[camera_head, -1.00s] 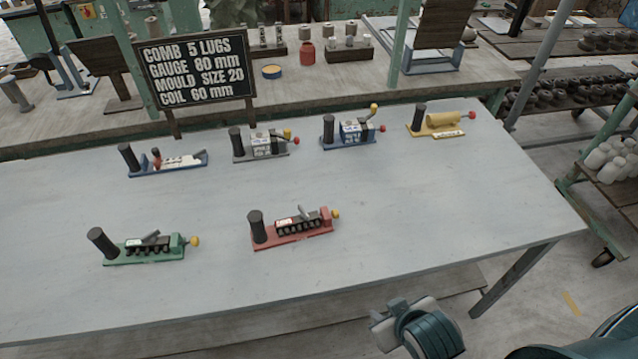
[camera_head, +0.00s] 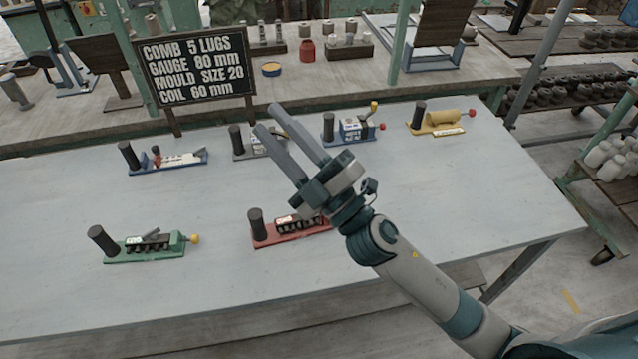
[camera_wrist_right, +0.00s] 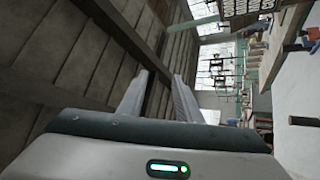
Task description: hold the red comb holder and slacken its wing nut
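The red comb holder (camera_head: 264,241) lies on the near half of the grey table, with a black upright handle (camera_head: 257,225) at its left end. My right gripper (camera_head: 265,118) is raised above the table, and its body and wrist cover the holder's right end. The yellow wing nut there is hidden now. The right gripper's two long grey fingers point up and left, apart and empty; they also show spread in the right wrist view (camera_wrist_right: 157,85). The fingers touch no holder that I can see. My left gripper is in neither current view.
A green holder (camera_head: 145,257) stands left of the red one. Along the back are a blue one (camera_head: 170,168), a grey one (camera_head: 238,155), another blue one (camera_head: 330,143) and a yellow one (camera_head: 432,130). A black sign (camera_head: 195,70) stands behind. The table's right side is clear.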

